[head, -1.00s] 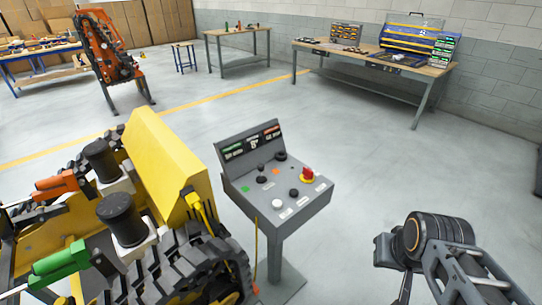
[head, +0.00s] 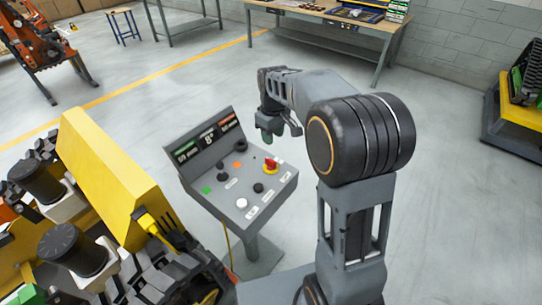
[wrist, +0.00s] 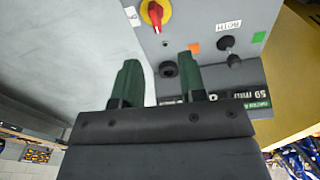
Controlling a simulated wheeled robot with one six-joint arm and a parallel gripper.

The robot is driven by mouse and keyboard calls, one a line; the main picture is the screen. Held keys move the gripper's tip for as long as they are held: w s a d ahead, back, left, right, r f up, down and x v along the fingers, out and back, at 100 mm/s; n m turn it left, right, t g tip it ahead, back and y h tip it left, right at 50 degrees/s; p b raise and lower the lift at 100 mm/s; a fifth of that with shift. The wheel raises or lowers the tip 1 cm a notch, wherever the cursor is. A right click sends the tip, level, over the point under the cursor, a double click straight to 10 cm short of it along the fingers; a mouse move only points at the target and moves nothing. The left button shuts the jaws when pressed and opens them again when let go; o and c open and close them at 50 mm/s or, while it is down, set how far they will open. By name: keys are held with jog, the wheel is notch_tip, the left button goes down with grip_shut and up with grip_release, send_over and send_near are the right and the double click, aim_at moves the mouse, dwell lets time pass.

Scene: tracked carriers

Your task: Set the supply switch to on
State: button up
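A grey control console (head: 176,160) stands on a post in the head view. Its sloped face carries a red handle on a yellow disc (head: 270,165), which also shows at the top of the wrist view (wrist: 155,13). I cannot read which control is the supply switch. My gripper (head: 278,129) hangs above the console's far right side. In the wrist view its green fingers (wrist: 161,80) are apart and empty, with a black round knob (wrist: 167,69) seen between them.
The console also has a white button (head: 242,203), a black knob (head: 258,187), a green square (head: 206,190) and an orange square. A yellow-covered tracked carrier (head: 105,180) stands close on the left. A workbench (head: 320,20) is behind. Open floor lies to the right.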

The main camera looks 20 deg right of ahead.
aim_at(271, 160)
jog(key=shift+n, duration=0.4)
jog(key=w+f, duration=0.1)
jog(key=f, duration=0.4)
jog(key=f+p, duration=0.1)
jog(key=f, duration=0.4)
jog(key=w+f+p, duration=0.1)
jog(key=f, duration=0.4)
jog(key=shift+w+d, duration=0.1)
jog(key=shift+w, duration=0.2)
grip_shut()
